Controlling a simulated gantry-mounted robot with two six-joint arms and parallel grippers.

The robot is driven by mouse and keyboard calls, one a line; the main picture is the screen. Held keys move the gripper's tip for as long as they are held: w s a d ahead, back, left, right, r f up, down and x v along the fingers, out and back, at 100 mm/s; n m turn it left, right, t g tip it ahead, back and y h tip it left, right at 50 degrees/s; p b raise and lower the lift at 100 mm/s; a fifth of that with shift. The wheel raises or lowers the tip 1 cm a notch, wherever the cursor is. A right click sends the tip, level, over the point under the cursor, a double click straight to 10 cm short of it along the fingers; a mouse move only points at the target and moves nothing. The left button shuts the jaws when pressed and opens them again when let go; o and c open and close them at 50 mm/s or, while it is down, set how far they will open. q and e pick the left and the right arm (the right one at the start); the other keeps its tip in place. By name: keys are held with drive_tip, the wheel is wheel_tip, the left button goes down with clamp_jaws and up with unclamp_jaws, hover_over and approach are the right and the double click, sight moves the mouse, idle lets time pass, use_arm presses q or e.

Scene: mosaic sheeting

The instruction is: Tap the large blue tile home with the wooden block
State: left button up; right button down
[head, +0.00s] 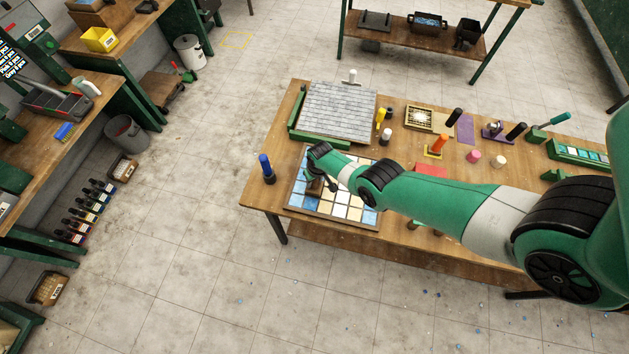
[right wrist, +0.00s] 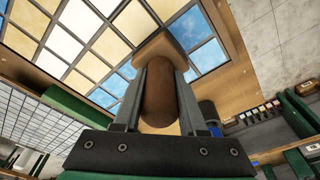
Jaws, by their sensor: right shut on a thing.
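My right gripper (head: 317,183) is over the left part of the tile panel (head: 292,205) in the head view. In the right wrist view it (right wrist: 160,100) is shut on the brown handle (right wrist: 160,98) of the wooden block (right wrist: 158,48). The block's pale head is at the panel's edge, among blue and cream tiles; I cannot tell whether it touches them. A blue tile (right wrist: 209,56) shows beside the head, and it may be the large one. Blue tiles (head: 311,203) also show below the gripper in the head view. My left gripper is out of view.
A grey mosaic sheet (head: 340,108) lies in a green-edged frame behind the panel. The table's front left corner is bare.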

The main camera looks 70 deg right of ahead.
drive_tip(key=shift+f+b, duration=0.55)
drive_tip(key=shift+b, duration=0.05)
idle(1.7)
wheel_tip(320, 180, up, 7)
drive_tip(key=p, duration=0.7)
drive_tip(key=shift+r, duration=0.15)
